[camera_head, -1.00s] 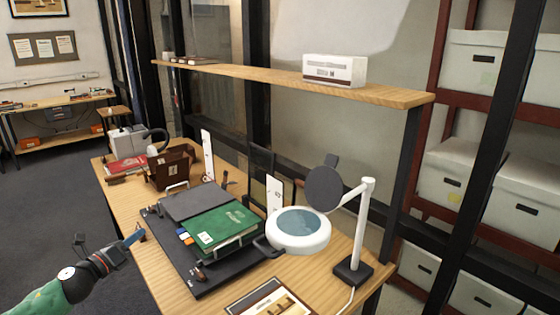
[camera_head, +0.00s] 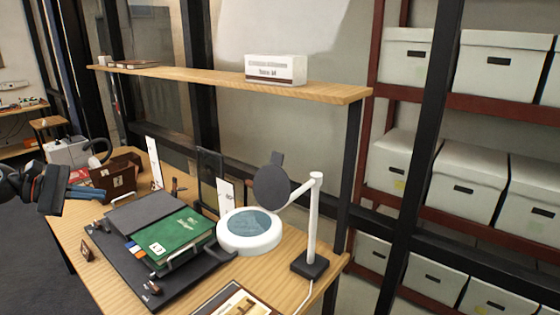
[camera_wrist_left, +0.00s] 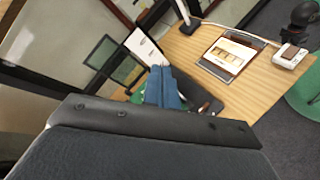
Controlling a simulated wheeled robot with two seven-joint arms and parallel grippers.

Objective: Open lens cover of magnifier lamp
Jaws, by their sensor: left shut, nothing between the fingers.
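The magnifier lamp has a white round ring with a bluish lens (camera_head: 251,226), held by a white post (camera_head: 314,218) on a black base (camera_head: 309,264). Its dark round lens cover (camera_head: 271,186) stands raised, nearly upright, above the back right of the ring, leaving the lens face uncovered. My left gripper (camera_head: 98,192) is at the left of the head view, well away from the lamp. Its blue fingers, also in the left wrist view (camera_wrist_left: 163,88), are shut and empty. My right gripper is not in view.
A green book (camera_head: 176,238) lies on a black stand left of the lamp. A brown box (camera_head: 117,174) stands farther back. A wooden shelf (camera_head: 200,76) with a white box (camera_head: 276,70) hangs above the desk. A framed picture (camera_head: 236,302) lies at the desk's front.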

